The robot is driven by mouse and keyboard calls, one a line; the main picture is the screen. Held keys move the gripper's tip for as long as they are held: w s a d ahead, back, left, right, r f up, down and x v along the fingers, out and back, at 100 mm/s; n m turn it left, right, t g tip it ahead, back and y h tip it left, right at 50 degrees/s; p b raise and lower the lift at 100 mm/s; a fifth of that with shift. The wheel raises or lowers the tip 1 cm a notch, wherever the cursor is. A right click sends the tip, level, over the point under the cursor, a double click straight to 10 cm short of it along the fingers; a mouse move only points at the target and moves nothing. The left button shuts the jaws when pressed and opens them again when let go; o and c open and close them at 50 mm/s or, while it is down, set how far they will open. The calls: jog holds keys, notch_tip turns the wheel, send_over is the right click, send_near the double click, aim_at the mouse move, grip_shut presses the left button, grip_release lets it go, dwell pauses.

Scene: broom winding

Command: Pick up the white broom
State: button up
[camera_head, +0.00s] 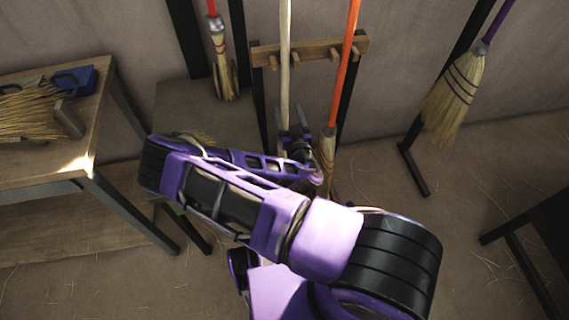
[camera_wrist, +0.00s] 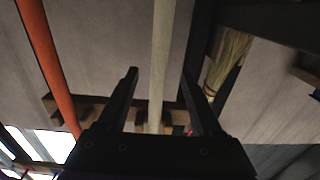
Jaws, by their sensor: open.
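The white broom's pale handle (camera_head: 285,60) stands nearly upright against a wooden peg rack in the head view. Its lower part is hidden behind my arm and gripper. My gripper (camera_head: 294,132) is at the handle, low on the visible part. In the wrist view the white handle (camera_wrist: 161,60) runs down between the two open fingers of my gripper (camera_wrist: 163,85), somewhat nearer the middle than either finger. The fingers look apart from the handle. I cannot tell how deep between them it lies.
An orange-handled broom (camera_head: 345,60) stands close on the right. A red-handled broom (camera_head: 218,50) hangs at left, a purple-handled one (camera_head: 460,85) at right. The wooden rack (camera_head: 310,50) is behind. A wooden table (camera_head: 85,115) with straw stands at left.

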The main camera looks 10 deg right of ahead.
aim_at(285, 103)
jog(key=w, duration=0.3)
jog(key=shift+w, duration=0.15)
jog(key=shift+w+f+b, duration=0.25)
jog(key=shift+w+b, duration=0.05)
jog(key=shift+w, duration=1.05)
jog(key=shift+w+f+b, duration=0.2)
jog(key=shift+w+b, duration=0.05)
jog(key=shift+w, duration=1.1)
grip_shut()
jog(key=shift+r, duration=0.1)
